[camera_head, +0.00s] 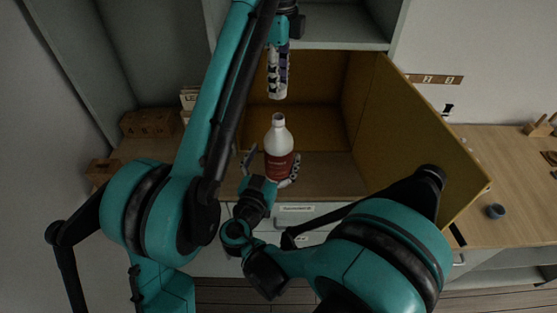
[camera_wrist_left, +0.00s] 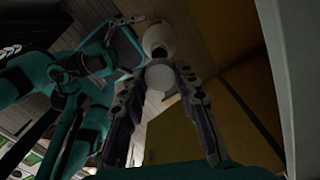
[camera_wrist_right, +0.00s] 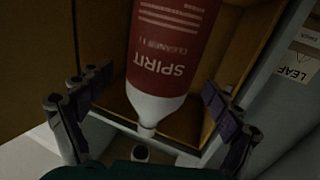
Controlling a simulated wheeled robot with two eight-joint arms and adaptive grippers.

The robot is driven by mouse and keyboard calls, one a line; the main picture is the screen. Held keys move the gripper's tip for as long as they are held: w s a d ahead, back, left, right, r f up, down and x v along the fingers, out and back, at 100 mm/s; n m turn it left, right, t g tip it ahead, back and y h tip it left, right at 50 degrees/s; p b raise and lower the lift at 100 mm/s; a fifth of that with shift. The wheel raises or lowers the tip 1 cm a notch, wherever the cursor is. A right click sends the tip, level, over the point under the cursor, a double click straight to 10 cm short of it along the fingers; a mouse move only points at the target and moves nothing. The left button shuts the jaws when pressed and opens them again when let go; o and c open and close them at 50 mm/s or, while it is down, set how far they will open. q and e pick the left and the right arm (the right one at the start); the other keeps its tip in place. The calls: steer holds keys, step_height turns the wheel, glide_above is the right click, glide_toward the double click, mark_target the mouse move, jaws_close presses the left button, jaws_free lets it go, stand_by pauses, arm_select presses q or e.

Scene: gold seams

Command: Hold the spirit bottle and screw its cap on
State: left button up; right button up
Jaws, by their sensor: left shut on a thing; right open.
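The spirit bottle (camera_head: 279,150) is white with a red label and stands upright in front of the open cabinet. Its neck is bare. My right gripper (camera_head: 272,162) is open, with one finger on each side of the bottle's lower part. In the right wrist view the bottle (camera_wrist_right: 170,60) shows upside down between the spread fingers. My left gripper (camera_head: 278,92) points down above the bottle, apart from it. In the left wrist view it is shut on the round pale cap (camera_wrist_left: 163,77), with the bottle (camera_wrist_left: 158,38) beyond. The cap (camera_wrist_right: 140,152) also shows off the neck in the right wrist view.
The open cabinet (camera_head: 258,125) is behind the bottle, its door (camera_head: 415,140) swung out to the right. Brown boxes (camera_head: 150,123) sit at the left. A small dark cup (camera_head: 495,211) stands on the right counter (camera_head: 510,175), which has free room.

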steer(key=shift+x, duration=1.35)
steer(key=c, duration=1.8)
arm_select(q)
glide_above(279, 116)
steer(key=shift+f, duration=2.5)
steer(key=shift+f, duration=0.9)
steer(key=shift+f, duration=0.5)
arm_select(e)
jaws_close()
arm_select(q)
steer(key=m, duration=0.6)
steer(key=shift+m, duration=0.4)
